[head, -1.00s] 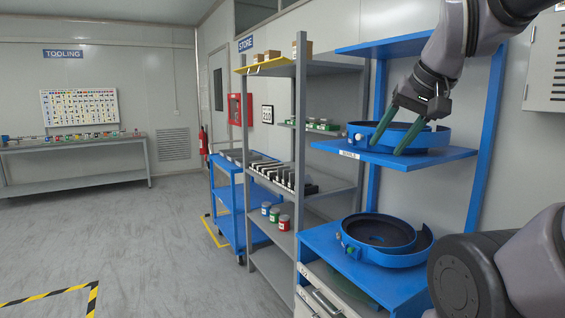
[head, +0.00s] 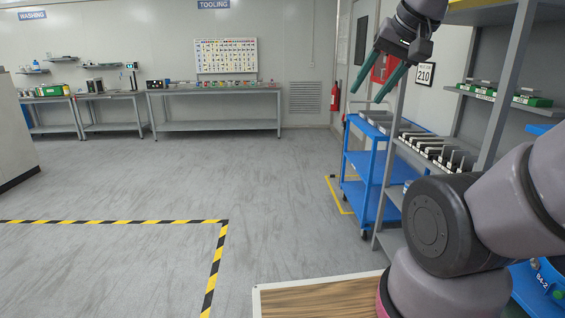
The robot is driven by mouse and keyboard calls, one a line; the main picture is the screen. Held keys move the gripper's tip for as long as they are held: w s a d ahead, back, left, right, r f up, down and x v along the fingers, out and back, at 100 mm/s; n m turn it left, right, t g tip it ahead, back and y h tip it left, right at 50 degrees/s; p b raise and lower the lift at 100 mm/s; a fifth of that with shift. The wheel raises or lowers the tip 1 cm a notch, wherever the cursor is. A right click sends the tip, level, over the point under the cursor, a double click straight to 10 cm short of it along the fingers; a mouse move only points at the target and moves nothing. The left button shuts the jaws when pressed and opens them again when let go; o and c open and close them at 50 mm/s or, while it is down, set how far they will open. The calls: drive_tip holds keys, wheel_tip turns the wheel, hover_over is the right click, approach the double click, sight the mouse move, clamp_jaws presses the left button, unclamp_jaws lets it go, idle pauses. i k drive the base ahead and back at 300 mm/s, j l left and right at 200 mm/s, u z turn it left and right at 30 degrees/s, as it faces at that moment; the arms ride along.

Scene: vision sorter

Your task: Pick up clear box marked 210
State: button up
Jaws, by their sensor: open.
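I cannot make out a clear box marked 210 in this view.
A blue cart (head: 362,162) stands beside the grey shelving (head: 506,85), which holds dark parts and green trays (head: 532,101). The tooling bench (head: 215,91) is at the back. A yellow-black floor line (head: 216,262) crosses open grey floor.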

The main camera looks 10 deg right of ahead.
sight(471, 82)
drive_tip(key=i+j+u, duration=0.15)
drive_tip(key=i, duration=1.55)
drive_tip(key=i+j+z, duration=0.1)
drive_tip(key=i+z, duration=0.35)
drive_tip(key=i+j+z, duration=0.3)
drive_tip(key=i+z, duration=0.15)
drive_tip(key=i+j+z, duration=0.9)
drive_tip(key=j, duration=0.15)
drive_tip(key=i+j+z, duration=0.2)
drive_tip(key=j+z, duration=0.25)
drive_tip(key=j, duration=0.2)
drive_tip(key=i+l, duration=0.4)
